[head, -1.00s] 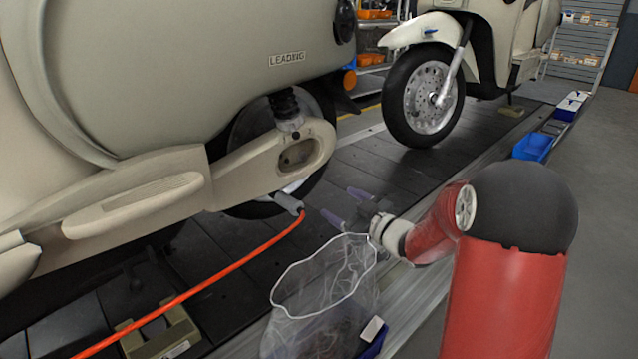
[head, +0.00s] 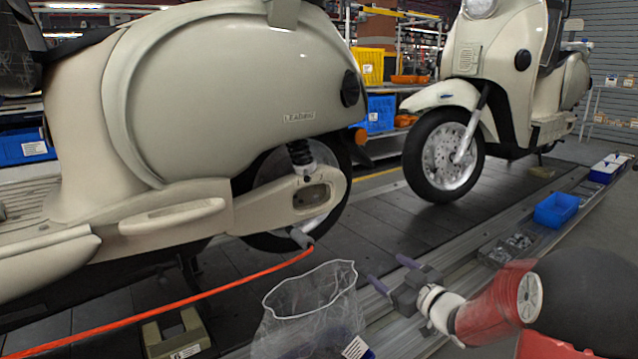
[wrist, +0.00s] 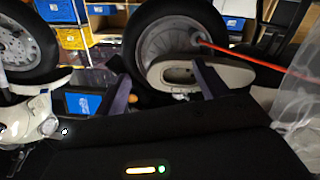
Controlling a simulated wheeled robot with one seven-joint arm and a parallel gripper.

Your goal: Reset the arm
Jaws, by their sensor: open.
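My gripper (head: 392,272) is open, with its two purple-grey fingers apart and nothing between them. It hangs in the air at the lower right of the head view, just right of the clear bag's rim. In the wrist view my fingers (wrist: 163,88) point toward the near scooter's rear wheel (wrist: 165,45) and swing arm (wrist: 222,76), apart from both. My red arm reaches in from the lower right of the head view.
The cream scooter (head: 230,90) fills the left. An orange hose (head: 200,288) ends at its rear wheel. A clear bag (head: 310,310) stands beside my gripper. A second scooter (head: 520,70) stands behind. A blue bin (head: 556,210) sits on the conveyor edge.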

